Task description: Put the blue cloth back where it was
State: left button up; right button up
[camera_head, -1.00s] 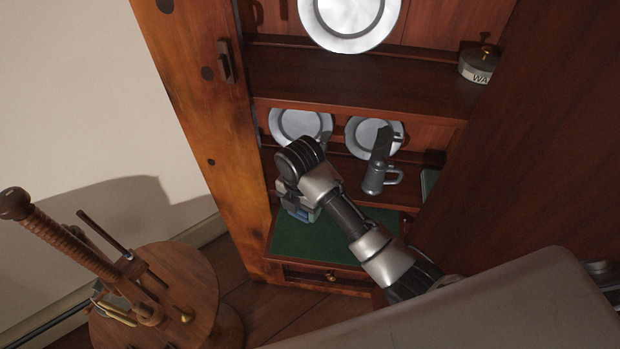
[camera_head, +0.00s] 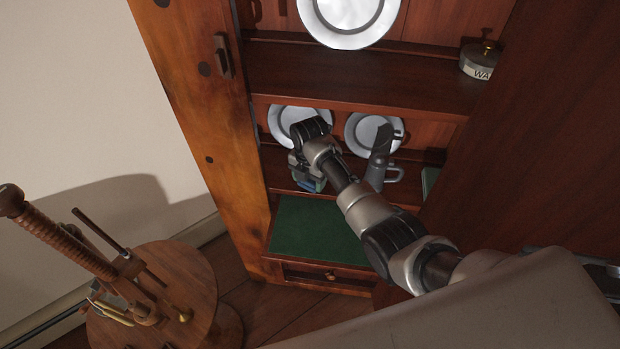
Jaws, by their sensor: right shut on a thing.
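My right arm reaches in from the lower right to the cabinet. Its gripper (camera_head: 308,180) points down in front of the lower shelf, left of the pewter tankard. Most of the cloth is hidden by the gripper and wrist. I cannot tell whether the cloth touches the shelf. My left gripper is out of view.
A lidded tankard (camera_head: 382,172) stands right of the gripper. Pewter plates lean behind, one at left (camera_head: 287,117) and one at right (camera_head: 361,130). The green-lined ledge (camera_head: 315,230) below is bare. A round wooden stand (camera_head: 180,290) is at lower left.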

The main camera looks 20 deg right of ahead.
jog(key=shift+w+d+f, duration=0.1)
jog(key=shift+w+f, duration=0.1)
jog(key=shift+f, duration=0.15)
jog(key=shift+f, duration=0.1)
jog(key=o, duration=1)
notch_tip(320, 180, up, 8)
jog(key=shift+f+p, duration=0.15)
jog(key=shift+p, duration=0.3)
